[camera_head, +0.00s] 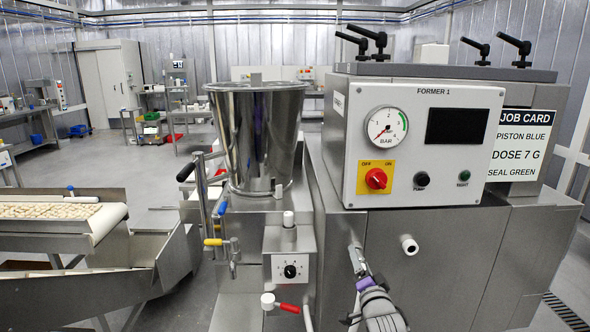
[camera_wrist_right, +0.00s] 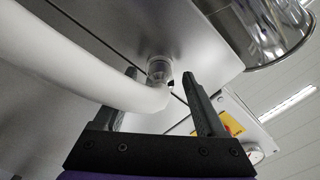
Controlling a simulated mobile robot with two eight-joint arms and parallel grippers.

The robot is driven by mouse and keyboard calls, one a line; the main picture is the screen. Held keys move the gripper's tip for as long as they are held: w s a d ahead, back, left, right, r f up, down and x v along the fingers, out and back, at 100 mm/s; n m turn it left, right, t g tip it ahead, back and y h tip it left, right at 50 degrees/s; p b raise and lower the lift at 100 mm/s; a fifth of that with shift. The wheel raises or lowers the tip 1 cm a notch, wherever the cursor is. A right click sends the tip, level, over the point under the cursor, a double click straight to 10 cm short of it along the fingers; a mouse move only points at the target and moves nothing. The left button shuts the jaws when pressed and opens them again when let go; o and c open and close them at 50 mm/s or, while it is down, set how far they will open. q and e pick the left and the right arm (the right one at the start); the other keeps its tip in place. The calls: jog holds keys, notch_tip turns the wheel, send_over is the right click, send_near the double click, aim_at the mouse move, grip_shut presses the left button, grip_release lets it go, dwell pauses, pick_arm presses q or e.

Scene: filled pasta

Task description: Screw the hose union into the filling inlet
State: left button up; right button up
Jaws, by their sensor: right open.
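My right gripper (camera_head: 357,260) is in front of the machine's lower steel front, right of the dial box. In the right wrist view my right gripper (camera_wrist_right: 160,76) has its two dark fingers apart with nothing held between them. A thick white hose (camera_wrist_right: 80,62) comes in from the upper left and bends up to a pale union (camera_wrist_right: 159,68) at a steel panel. The union appears between the fingertips but farther off, and I cannot tell how far it is threaded. The filling inlet behind it is hidden. In the head view a short white piece, perhaps hose (camera_head: 307,319), shows at the bottom edge.
A red-handled valve (camera_head: 289,308) and a dial box (camera_head: 290,269) stand left of my gripper, below the steel hopper (camera_head: 256,135). A white stub (camera_head: 408,245) sticks out to the right. The control panel (camera_head: 425,145) is above. A conveyor (camera_head: 110,218) is at left.

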jog(key=n, duration=0.4)
jog(key=shift+p, duration=0.35)
jog(key=n, duration=0.5)
jog(key=shift+p, duration=0.4)
jog(key=n, duration=0.4)
jog(key=shift+p, duration=0.35)
jog(key=n, duration=0.4)
jog(key=shift+p, duration=0.3)
